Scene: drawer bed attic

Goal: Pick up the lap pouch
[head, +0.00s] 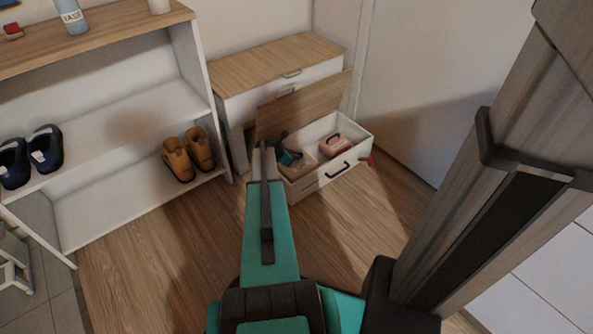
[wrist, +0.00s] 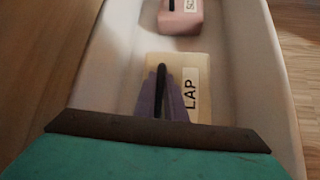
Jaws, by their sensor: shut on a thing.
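The lap pouch is a beige block with a white label reading LAP and a dark handle on top; in the wrist view the lap pouch (wrist: 180,60) lies inside the open white drawer (wrist: 240,75). My gripper (wrist: 163,97) has its purple fingers on either side of the dark handle and is shut on it. In the head view the lap pouch (head: 304,168) shows in the left part of the drawer (head: 333,174), with my gripper (head: 288,157) over it. The gripper's fingers are small and partly hidden there. I cannot tell whether the pouch is clear of the drawer floor.
A pink pouch (head: 336,145) with a dark handle lies in the same drawer, just beyond the lap pouch. A wooden panel (head: 303,105) stands tilted behind the drawer. A shoe shelf (head: 120,130) stands to the left. Wooden floor (head: 175,245) in front is free.

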